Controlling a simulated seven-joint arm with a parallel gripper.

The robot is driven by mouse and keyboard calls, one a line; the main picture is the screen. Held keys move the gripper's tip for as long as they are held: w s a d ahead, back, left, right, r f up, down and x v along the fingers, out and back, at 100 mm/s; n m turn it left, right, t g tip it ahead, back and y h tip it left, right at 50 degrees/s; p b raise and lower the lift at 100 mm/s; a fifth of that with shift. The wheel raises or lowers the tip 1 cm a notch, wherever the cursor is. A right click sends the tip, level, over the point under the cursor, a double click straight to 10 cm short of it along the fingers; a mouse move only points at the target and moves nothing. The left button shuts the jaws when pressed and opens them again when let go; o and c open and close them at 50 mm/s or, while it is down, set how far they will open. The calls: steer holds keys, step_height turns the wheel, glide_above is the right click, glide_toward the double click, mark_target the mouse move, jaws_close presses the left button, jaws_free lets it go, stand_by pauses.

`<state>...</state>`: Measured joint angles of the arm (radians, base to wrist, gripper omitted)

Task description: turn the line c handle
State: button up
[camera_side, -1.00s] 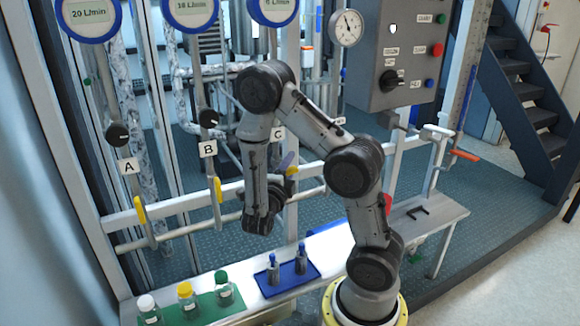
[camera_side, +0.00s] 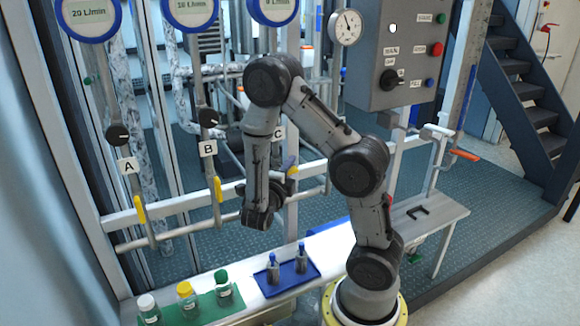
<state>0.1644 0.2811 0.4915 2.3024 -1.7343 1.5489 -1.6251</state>
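The line C label (camera_side: 278,134) shows just right of my arm's forearm. The line C handle is mostly hidden behind my wrist; only a small yellow bit (camera_side: 292,170) shows beside the gripper. My gripper (camera_side: 288,168) is at the line C pipe, right of my wrist, and seems to be at the handle. Its fingers are too small and covered to tell whether they are open or shut, or whether they touch the handle. The yellow handles of line A (camera_side: 140,210) and line B (camera_side: 218,190) hang roughly upright on their pipes, left of my arm.
A blue tray (camera_side: 270,286) with two small bottles and a green mat (camera_side: 205,311) with three capped bottles lie on the bench below. A control box (camera_side: 408,55) and gauge (camera_side: 345,27) are at upper right. The horizontal rail (camera_side: 170,207) crosses behind my wrist.

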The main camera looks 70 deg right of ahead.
steer(key=o, duration=0.4)
steer(key=a, duration=1.4)
steer(key=shift+d, duration=0.1)
steer(key=s+r+m+g+y, duration=0.4)
steer(key=s+m+y, duration=0.6)
steer(key=m, duration=0.7)
steer(key=a+r+m+t+y, duration=0.1)
steer(key=a+m+t+y, duration=0.1)
steer(key=m, duration=0.4)
steer(key=w+a+r+m+t+y, duration=0.1)
steer(key=a+m+t+y, duration=0.2)
steer(key=a+m, duration=0.3)
steer(key=w+a+r+m+t+y, duration=0.1)
steer(key=a+m+t+y, duration=0.1)
steer(key=a+m+t, duration=0.2)
steer(key=shift+a+r+m+t+y, duration=0.1)
steer(key=shift+m+t+y, duration=0.1)
steer(key=shift+m, duration=0.5)
steer(key=shift+a+m+t+y, duration=0.1)
steer(key=shift+m+y, duration=0.1)
steer(key=shift+m, duration=0.5)
